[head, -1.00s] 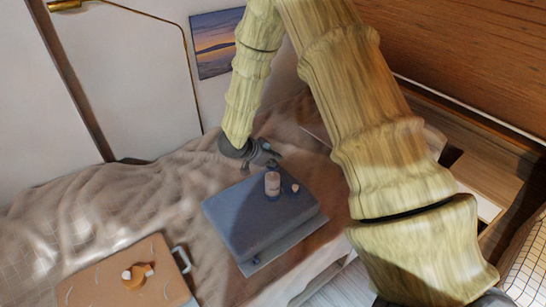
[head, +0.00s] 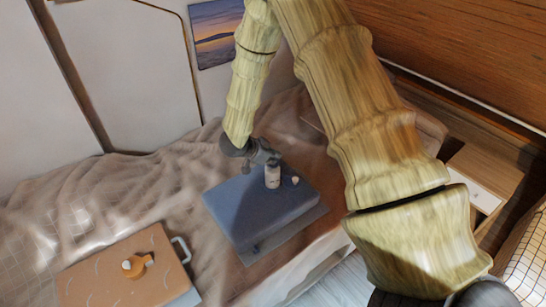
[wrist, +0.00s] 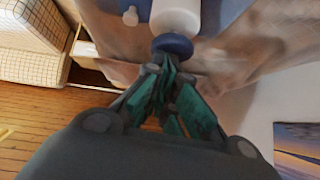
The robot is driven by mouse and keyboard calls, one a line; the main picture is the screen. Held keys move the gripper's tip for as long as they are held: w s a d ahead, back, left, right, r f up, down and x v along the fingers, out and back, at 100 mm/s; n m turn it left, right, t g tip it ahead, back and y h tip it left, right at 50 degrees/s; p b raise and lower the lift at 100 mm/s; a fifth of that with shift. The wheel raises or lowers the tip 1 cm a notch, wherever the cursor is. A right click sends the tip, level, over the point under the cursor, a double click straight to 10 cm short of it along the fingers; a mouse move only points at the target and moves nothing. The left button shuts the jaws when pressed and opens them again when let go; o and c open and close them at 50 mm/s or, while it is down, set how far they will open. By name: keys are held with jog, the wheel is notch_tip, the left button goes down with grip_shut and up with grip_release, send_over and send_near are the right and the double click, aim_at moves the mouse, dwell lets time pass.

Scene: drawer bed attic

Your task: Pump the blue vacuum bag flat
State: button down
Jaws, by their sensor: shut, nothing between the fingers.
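The blue vacuum bag (head: 245,210) lies on the bed as a thick, puffed-up block. A pale pump bottle (head: 272,177) stands upright on its far part. In the wrist view the pump (wrist: 175,18) is a white cylinder with a dark blue end (wrist: 172,45), and part of the blue bag (wrist: 225,14) shows behind it. My gripper (head: 268,158) is just behind the top of the pump. In the wrist view my gripper (wrist: 168,68) has its fingers together with nothing held, right at the blue end. I cannot tell whether they touch it.
A drawer unit (head: 485,185) stands at right.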

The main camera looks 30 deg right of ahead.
notch_tip(320, 180, up, 4)
jog(key=p, duration=0.4)
jog(key=shift+s+r, duration=0.15)
jog(key=shift+a+r+b, duration=0.1)
jog(key=shift+a+b, duration=0.2)
jog(key=b+v, duration=0.1)
jog(key=v, duration=0.8)
jog(key=shift+b, duration=0.35)
dwell(1.6)
jog(key=shift+a+r+b, duration=0.15)
jog(key=shift+r+b, duration=0.6)
jog(key=shift+a+r+b, duration=0.2)
jog(key=shift+r+b, duration=0.55)
